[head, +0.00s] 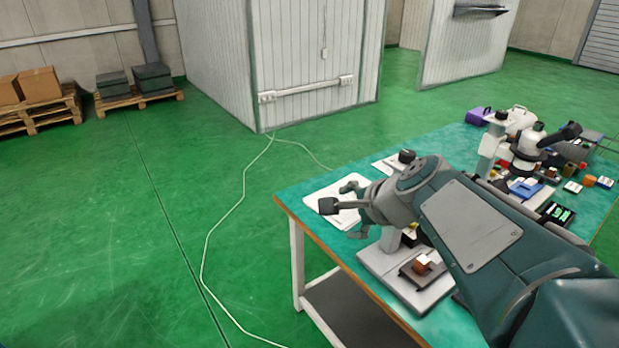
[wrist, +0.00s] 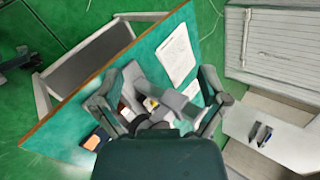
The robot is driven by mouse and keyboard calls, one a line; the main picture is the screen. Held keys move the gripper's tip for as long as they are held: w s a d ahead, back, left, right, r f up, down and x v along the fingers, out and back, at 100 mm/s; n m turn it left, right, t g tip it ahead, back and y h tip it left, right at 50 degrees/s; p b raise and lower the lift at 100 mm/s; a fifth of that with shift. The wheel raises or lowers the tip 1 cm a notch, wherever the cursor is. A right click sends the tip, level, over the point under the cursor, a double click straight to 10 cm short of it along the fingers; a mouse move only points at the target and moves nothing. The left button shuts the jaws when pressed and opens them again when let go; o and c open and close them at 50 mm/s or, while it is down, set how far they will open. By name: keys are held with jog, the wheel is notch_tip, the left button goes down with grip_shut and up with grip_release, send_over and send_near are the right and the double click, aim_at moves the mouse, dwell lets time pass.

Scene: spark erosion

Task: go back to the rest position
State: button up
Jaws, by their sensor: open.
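My gripper (head: 350,208) is at the end of my arm, which reaches in from the lower right of the head view. It hangs in the air above the near left part of the workbench (head: 288,200). Its fingers are spread apart, with nothing seen between them in the head view. In the wrist view my gripper (wrist: 158,92) also shows spread fingers, with the bench behind and below. The fingers and the wrist hide part of the bench top there.
A grey stand (head: 385,268) bears a dark block with a small brown-and-white piece. White sheets (head: 345,215) lie beneath my gripper. A microscope (head: 530,148) and small items crowd the bench's right. A pale cable (head: 243,195) crosses open green floor.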

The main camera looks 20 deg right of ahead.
jog(key=s+a+f+n+g+h, duration=0.1)
jog(key=s+a+f+n, duration=0.1)
jog(key=s+n, duration=0.5)
jog(key=s+a+f+n+g+h, duration=0.2)
jog(key=s+a+f+n, duration=0.1)
jog(key=s+n, duration=0.5)
jog(key=shift+s+f+n, duration=0.15)
jog(key=shift+f+n, duration=0.05)
jog(key=shift+n, duration=1)
dwell(0.5)
